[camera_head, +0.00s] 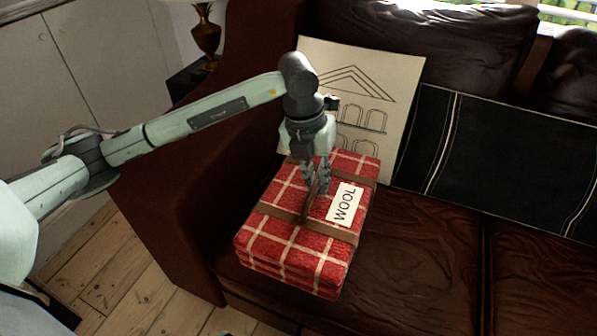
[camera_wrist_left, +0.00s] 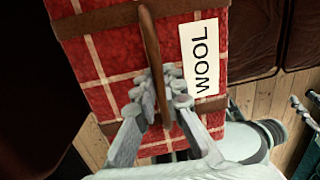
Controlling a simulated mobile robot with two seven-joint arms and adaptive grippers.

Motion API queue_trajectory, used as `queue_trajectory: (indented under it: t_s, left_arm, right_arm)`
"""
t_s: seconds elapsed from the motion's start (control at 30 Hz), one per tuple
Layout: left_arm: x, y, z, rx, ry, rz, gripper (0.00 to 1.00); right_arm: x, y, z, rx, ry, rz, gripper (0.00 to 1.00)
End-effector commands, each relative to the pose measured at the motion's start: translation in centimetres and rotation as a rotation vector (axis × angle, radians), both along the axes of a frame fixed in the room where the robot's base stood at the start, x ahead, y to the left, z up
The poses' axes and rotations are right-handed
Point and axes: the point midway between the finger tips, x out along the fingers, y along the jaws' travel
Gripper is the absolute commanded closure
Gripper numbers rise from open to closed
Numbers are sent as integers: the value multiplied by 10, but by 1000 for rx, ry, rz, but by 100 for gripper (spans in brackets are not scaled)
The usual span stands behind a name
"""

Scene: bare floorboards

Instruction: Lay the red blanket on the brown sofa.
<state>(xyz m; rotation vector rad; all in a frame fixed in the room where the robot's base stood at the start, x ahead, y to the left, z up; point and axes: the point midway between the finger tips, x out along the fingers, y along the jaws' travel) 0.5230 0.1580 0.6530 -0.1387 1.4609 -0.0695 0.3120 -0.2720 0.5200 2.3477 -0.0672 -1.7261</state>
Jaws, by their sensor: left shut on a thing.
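The red blanket (camera_head: 296,246) is a folded red-and-white checked bundle with a brown strap, a brown handle and a white label reading WOOL. It is at the left end of the brown sofa (camera_head: 425,241), over the seat beside the armrest. It looks level; I cannot tell whether its underside touches the seat. My left gripper (camera_head: 316,186) points down from above and is shut on the blanket's handle. The left wrist view shows the fingers (camera_wrist_left: 160,88) closed around the handle (camera_wrist_left: 150,45), with the red blanket (camera_wrist_left: 95,70) below.
A cushion with a building drawing (camera_head: 392,75) leans on the backrest behind the blanket. A black striped cushion (camera_head: 500,160) leans farther right. The seat to the right is clear. A brass lamp (camera_head: 206,38) stands beyond the left armrest. Floorboards (camera_head: 118,275) show at lower left.

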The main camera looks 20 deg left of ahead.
Motion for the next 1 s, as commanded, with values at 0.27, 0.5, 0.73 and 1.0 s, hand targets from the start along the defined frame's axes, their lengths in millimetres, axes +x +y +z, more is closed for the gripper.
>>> queue_trajectory:
  t_s: [0.27, 0.5, 0.73, 1.0]
  left_arm:
    - [22, -42, -24, -5, -6, -2, 100]
    - [27, -51, -32, -3, -7, 0, 100]
    - [26, -51, -57, -3, -4, 0, 100]
    - [27, -51, -70, -3, -8, -1, 100]
  right_arm:
    - [1, 0, -3, 1, 3, 1, 60]
    - [1, 0, -3, 1, 3, 1, 60]
    - [1, 0, -3, 1, 3, 1, 60]
    - [1, 0, -3, 1, 2, 1, 60]
